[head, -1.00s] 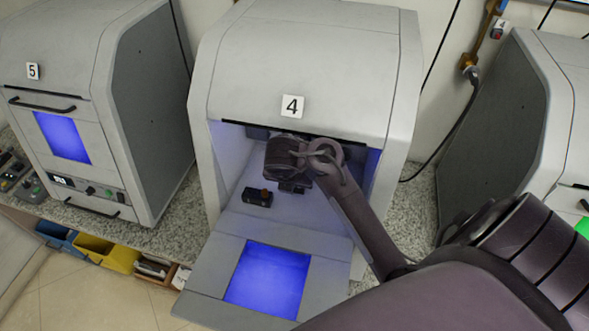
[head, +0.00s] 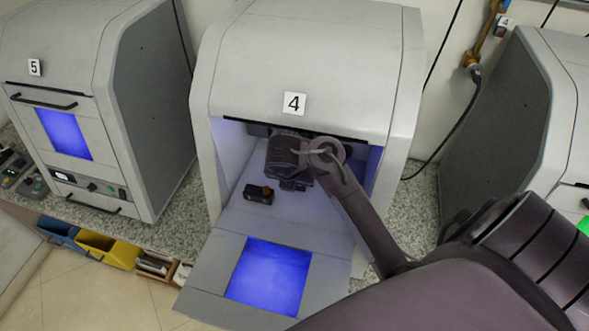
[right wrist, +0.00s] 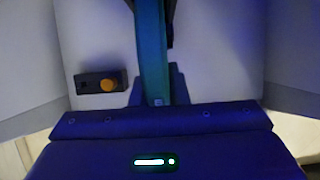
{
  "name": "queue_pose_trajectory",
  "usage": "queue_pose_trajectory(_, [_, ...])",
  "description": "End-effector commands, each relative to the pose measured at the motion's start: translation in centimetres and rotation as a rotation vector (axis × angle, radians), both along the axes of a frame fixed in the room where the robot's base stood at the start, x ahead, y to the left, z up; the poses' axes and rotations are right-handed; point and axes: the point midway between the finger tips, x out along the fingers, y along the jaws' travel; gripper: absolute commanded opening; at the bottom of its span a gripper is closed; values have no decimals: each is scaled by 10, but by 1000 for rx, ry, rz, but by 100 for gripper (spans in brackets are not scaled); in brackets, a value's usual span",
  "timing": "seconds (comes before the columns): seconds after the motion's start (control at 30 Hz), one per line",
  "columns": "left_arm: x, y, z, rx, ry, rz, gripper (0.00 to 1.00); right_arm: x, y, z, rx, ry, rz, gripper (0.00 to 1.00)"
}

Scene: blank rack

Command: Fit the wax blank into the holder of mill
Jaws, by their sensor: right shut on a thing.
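The mill (head: 300,60) marked 4 stands in the middle of the head view with its front door folded down. My right gripper (head: 292,186) reaches inside its chamber, its fingers mostly hidden by my wrist in the head view. In the right wrist view, a teal upright strip, which looks like the wax blank (right wrist: 151,55) seen edge-on, stands at my right gripper (right wrist: 158,100), which is shut on it. A dark part shows beside its upper end; I cannot tell whether this is the holder or whether they touch. My left gripper is out of view.
A small black box with an orange knob (head: 258,193) lies in the chamber, left of my gripper; it also shows in the right wrist view (right wrist: 100,83). The open door (head: 215,272) has a blue window. Mill 5 (head: 85,110) stands left, another machine (head: 500,120) right.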

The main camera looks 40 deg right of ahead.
Motion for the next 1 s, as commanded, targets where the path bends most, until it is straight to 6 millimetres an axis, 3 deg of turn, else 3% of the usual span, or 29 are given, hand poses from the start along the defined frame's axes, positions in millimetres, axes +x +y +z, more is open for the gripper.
queue_pose_trajectory(1.0, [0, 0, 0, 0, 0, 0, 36, 7, -8, -3, -1, 0, 0, 0])
